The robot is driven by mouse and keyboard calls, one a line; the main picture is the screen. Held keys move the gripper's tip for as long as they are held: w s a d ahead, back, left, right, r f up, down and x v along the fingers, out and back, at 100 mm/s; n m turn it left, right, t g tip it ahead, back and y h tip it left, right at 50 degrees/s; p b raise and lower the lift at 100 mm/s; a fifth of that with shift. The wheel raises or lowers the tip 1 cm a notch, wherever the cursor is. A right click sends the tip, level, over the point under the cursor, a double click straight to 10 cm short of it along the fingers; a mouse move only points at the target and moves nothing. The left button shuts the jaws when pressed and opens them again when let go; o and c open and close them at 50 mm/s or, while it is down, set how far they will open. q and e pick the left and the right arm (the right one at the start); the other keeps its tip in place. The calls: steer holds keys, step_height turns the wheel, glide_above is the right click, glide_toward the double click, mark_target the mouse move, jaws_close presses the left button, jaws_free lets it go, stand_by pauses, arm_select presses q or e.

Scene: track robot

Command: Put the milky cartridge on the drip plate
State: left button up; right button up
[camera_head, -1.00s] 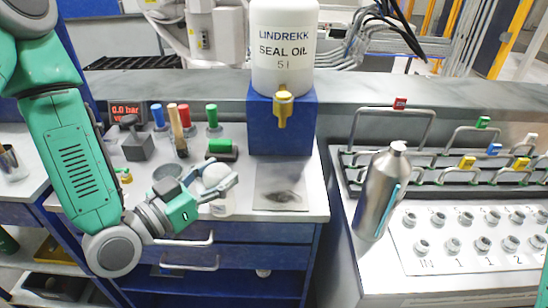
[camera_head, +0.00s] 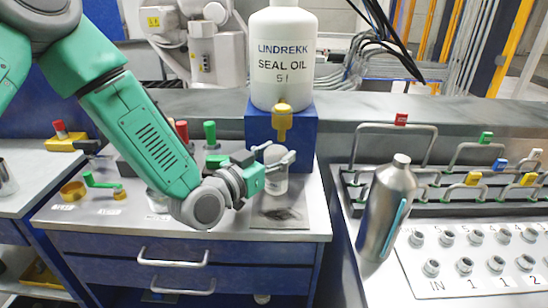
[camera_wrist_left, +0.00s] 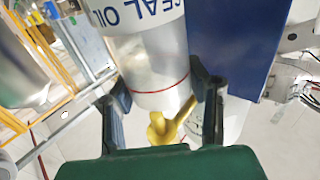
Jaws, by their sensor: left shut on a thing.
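My left gripper (camera_head: 274,163) is shut on the milky cartridge (camera_head: 275,183), a small whitish upright cylinder. In the left wrist view the pale cylinder with a red ring (camera_wrist_left: 158,70) shows between the two dark fingers (camera_wrist_left: 163,100). The drip plate (camera_head: 262,219) is a flat grey sheet on the bench top, in front of the blue block under the oil bottle. In the head view the cartridge overlaps the rear of the plate; I cannot tell whether it touches it. My right gripper is out of view.
The white seal oil bottle (camera_head: 283,60) stands on the blue block (camera_head: 262,128), its yellow tap (camera_head: 282,122) just above my gripper. A tilted silver bottle (camera_head: 386,208) stands to the right.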

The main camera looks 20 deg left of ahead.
arm_select(q)
steer(key=shift+s+d+f, duration=0.1)
steer(key=shift+d, duration=1.25)
steer(key=o, duration=0.9)
steer(key=shift+a+f, duration=0.2)
steer(key=shift+a, duration=0.15)
steer(key=shift+c, duration=0.2)
steer(key=o, duration=0.4)
steer(key=shift+a, duration=0.4)
steer(key=shift+s+a+f, duration=0.1)
steer(key=shift+a, duration=0.35)
steer(key=shift+s+d, duration=0.15)
steer(key=shift+d, duration=0.2)
steer(key=v, duration=1.1)
steer(key=shift+s+a+r, duration=0.1)
steer(key=shift+a+r, duration=0.15)
steer(key=shift+a, duration=0.1)
steer(key=shift+s+d+r, duration=0.1)
steer(key=shift+s+d, duration=0.05)
steer(key=shift+d, duration=0.1)
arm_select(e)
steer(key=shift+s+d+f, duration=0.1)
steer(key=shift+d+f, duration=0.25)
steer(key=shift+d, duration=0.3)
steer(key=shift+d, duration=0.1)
